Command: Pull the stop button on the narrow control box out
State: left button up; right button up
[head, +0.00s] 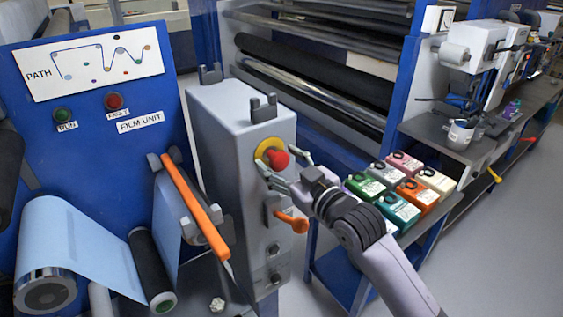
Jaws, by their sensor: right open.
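The narrow control box (234,150) is a grey upright cabinet in the middle of the head view. Its stop button (279,159) is a red knob on a yellow surround (264,149), high on the face toward the right. My right gripper (279,171) is open at the button, its fingers just below and right of the red knob. I cannot tell whether a finger touches it. An orange-handled switch (292,221) sits lower on the same face, below the gripper. My left gripper is not in view.
A blue film unit panel (95,115) with an orange bar (190,198) and blue film roll stands left. Large rollers (310,65) fill the back. Grey floor (500,240) is open at right.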

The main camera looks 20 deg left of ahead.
jog(key=v, duration=1.2)
